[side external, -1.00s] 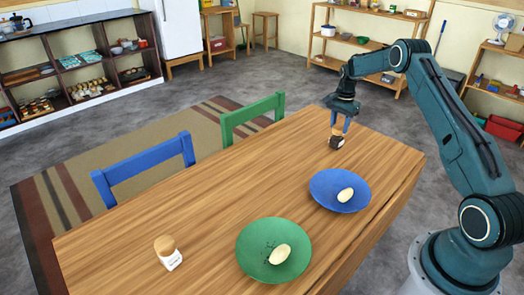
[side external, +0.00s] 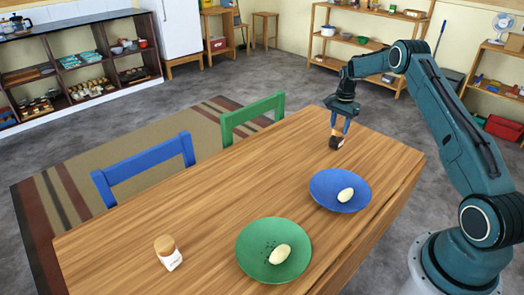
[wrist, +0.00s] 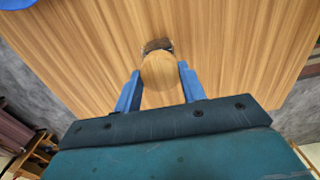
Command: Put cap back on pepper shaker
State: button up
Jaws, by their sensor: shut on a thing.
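The pepper shaker (side external: 336,143) has a dark body and stands near the far end of the wooden table. Its dark body also shows in the wrist view (wrist: 157,44), mostly behind the cap. The round, light wooden cap (wrist: 160,72) is between the blue fingers of my gripper (wrist: 160,85). My gripper (side external: 340,126) points down over the shaker and is shut on the cap. The cap is at the top of the shaker; I cannot tell whether it is fully seated.
A white shaker with a wooden top (side external: 167,252) stands at the near left of the table. A green plate (side external: 252,262) holds a pale oval item and dark specks. A blue plate (side external: 327,201) holds another oval item. Blue (side external: 145,165) and green (side external: 252,116) chairs line the far side.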

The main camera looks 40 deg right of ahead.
jog(key=o, duration=1)
jog(key=shift+o, duration=0.2)
jog(key=shift+r, duration=0.15)
notch_tip(320, 180, up, 14)
jog(key=shift+f, duration=0.2)
